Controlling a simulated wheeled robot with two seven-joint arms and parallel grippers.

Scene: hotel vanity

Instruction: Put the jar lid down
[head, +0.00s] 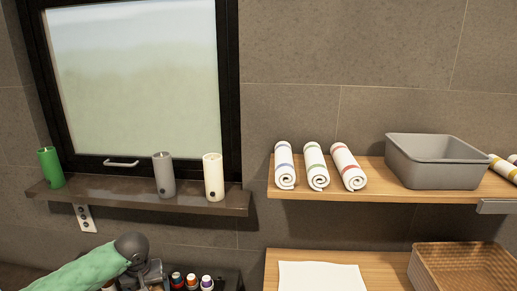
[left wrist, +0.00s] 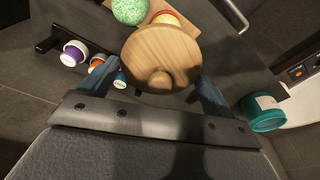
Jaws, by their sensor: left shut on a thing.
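The jar lid (left wrist: 165,50) is a round wooden disc with a small knob, seen in the left wrist view. My left gripper (left wrist: 163,82) is shut on it, with one finger at each side of the disc. In the head view my left gripper (head: 152,276) is low at the left, beside several small capped bottles; the lid cannot be made out there. The jar cannot be made out for certain. My right gripper is in neither view.
Small bottles with purple (left wrist: 73,53), orange (left wrist: 96,64) and blue caps stand near the lid. A green speckled ball (left wrist: 129,10) lies beyond it. A teal container (left wrist: 263,112) is at right. A wall shelf (head: 375,176) holds rolled towels and a grey bin (head: 437,165).

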